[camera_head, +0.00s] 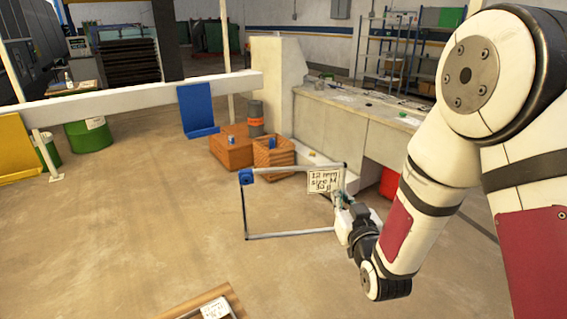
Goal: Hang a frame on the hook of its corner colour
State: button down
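A thin grey rectangular frame (243,212) hangs upright in the air in front of my gripper (338,198). Its upper left corner is blue (246,175). A tag (325,181) reading "12 mm size M 30 g" shows at its upper right. My gripper is at the frame's right side and appears shut on it; the fingertips are small and partly hidden. A blue hook plate (197,108) hangs on a white beam (150,93), beyond the frame and to its left. A yellow hook plate (14,148) is on the beam at the left edge.
A wooden-edged holder with another tag (214,309) is cut off at the bottom edge. Wooden crates (232,150) stand on the floor behind the frame, beside a pale counter (345,120). Green drums (90,136) stand behind the beam. The floor at left is clear.

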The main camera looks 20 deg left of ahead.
jog(key=s+a+r+n+g+y+p, duration=0.1)
jog(key=s+a+r+n+g+y, duration=0.25)
jog(key=s+a+r, duration=0.7)
jog(key=s+a+r+b+x, duration=0.1)
jog(key=b+x, duration=0.2)
jog(key=x, duration=1.2)
jog(key=shift+a+t+y+b, duration=0.25)
jog(key=shift+t+y+b, duration=0.1)
jog(key=shift+t+b, duration=0.1)
jog(key=shift+f+b, duration=0.35)
jog(key=shift+f, duration=0.55)
dwell(0.8)
jog(key=c, duration=1.7)
grip_release()
jog(key=shift+s+d, duration=0.1)
